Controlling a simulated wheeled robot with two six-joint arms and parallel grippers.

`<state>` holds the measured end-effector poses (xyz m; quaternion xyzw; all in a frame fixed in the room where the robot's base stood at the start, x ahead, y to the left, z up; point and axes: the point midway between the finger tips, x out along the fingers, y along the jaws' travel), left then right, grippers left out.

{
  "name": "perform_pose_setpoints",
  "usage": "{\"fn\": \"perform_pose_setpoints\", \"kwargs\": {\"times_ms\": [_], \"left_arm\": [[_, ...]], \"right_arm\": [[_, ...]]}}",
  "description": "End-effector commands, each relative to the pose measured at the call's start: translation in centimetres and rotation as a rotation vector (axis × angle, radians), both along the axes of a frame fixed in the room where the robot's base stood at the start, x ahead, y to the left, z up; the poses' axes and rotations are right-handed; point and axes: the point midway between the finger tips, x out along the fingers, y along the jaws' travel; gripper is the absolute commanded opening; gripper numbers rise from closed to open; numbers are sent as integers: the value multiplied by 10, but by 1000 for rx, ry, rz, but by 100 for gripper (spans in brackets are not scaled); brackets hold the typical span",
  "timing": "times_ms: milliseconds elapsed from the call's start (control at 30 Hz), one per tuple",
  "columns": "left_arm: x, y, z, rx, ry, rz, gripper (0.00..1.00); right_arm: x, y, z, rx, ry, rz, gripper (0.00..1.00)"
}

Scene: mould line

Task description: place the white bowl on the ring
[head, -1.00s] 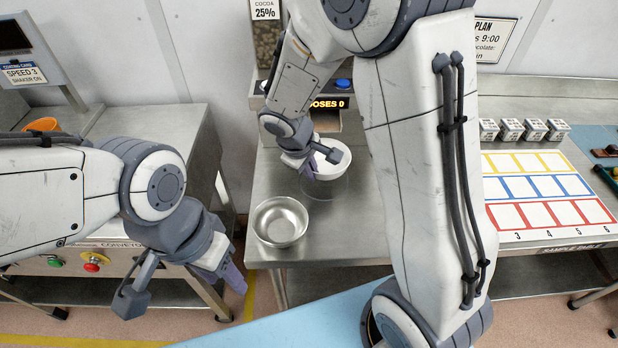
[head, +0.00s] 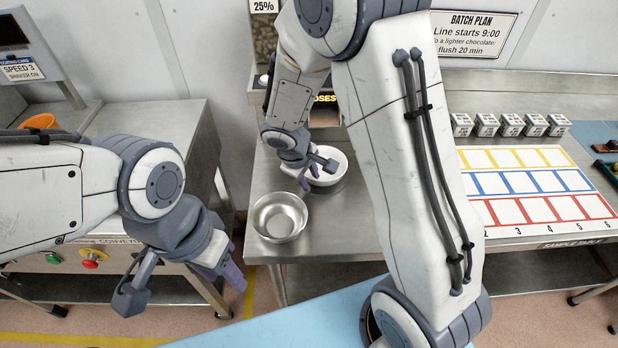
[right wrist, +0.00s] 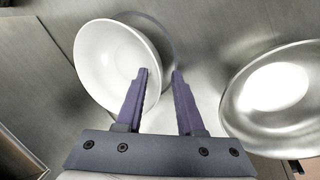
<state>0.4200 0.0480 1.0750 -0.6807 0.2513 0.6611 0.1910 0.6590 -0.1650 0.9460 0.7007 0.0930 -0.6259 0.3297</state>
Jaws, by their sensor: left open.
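The white bowl (head: 333,168) is upright on or just above the steel table at the centre. My right gripper (head: 308,180) is at its left rim in the head view. In the right wrist view one finger is inside the bowl (right wrist: 105,60) and the other outside, with the wall between the fingertips (right wrist: 161,73). The ring, a thin dark circle (right wrist: 174,42), shows partly beside the bowl, which overlaps part of it. Whether the bowl touches the table cannot be told. My left gripper (head: 220,283) is open and empty at the lower left.
A metal bowl (head: 279,217) stands close by on the same steel table (head: 330,240). A dispenser with a lit display (head: 325,98) is behind. Several small white cubes (head: 486,124) and a coloured grid board (head: 525,185) are to the right.

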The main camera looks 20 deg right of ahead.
Motion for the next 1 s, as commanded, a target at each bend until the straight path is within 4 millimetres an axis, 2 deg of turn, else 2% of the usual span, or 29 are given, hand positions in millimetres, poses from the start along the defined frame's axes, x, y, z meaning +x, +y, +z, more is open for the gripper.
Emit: {"fn": "perform_pose_setpoints", "kwargs": {"times_ms": [233,367,800,1000], "left_arm": [[0,0,1,0,0,0,50],[0,0,6,0,0,0,50],[0,0,10,0,0,0,50],[0,0,9,0,0,0,50]], "right_arm": [[0,0,1,0,0,0,36],[0,2,9,0,-2,1,36],[-18,27,91,2,-5,2,36],[-23,34,112,2,-1,2,36]]}}
